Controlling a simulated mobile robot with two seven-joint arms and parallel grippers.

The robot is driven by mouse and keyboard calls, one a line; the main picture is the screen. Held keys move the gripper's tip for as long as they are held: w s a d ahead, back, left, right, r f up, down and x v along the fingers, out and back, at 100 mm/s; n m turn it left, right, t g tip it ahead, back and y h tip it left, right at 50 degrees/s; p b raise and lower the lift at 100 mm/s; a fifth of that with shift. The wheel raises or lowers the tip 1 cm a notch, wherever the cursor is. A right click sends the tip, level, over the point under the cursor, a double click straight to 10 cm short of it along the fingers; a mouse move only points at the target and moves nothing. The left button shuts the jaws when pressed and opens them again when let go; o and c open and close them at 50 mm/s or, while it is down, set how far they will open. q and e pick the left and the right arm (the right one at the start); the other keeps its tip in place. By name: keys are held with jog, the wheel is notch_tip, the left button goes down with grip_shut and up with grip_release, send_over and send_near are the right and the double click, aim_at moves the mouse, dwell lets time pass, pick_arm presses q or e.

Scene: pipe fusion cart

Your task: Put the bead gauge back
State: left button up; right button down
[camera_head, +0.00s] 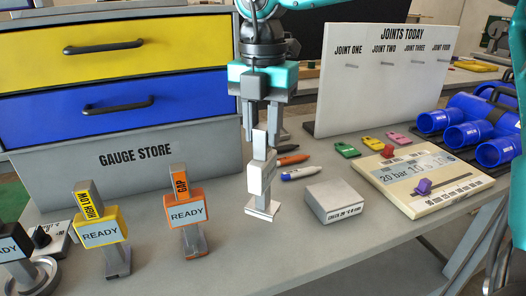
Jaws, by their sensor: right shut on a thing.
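My right gripper (262,118) points down and is shut on the top of a grey gauge (262,180), taken to be the bead gauge. The gauge hangs upright with a pale plate on its front and a flat, light foot (262,209). Its label cannot be read. It is in front of the drawer unit's GAUGE STORE panel (135,155). I cannot tell whether its foot touches the bench. An orange GAP gauge (186,213) and a yellow HIGH LOW gauge (102,234), both marked READY, stand to its left. My left gripper is not in view.
A grey check block (336,203) lies right of the held gauge. Marker pens (300,173) lie behind it. A cream panel (418,178), coloured tags (373,144) and blue pipe fittings (465,135) are further right. The JOINTS TODAY board (385,75) stands behind. The bench front is clear.

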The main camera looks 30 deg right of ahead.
aim_at(263, 150)
jog(key=shift+f, duration=2.1)
jog(key=shift+f+b, duration=0.15)
jog(key=shift+b, duration=0.2)
jog(key=c, duration=0.8)
grip_release()
notch_tip(263, 150, up, 12)
jog(key=shift+r+p, duration=0.15)
jog(key=shift+p, duration=0.7)
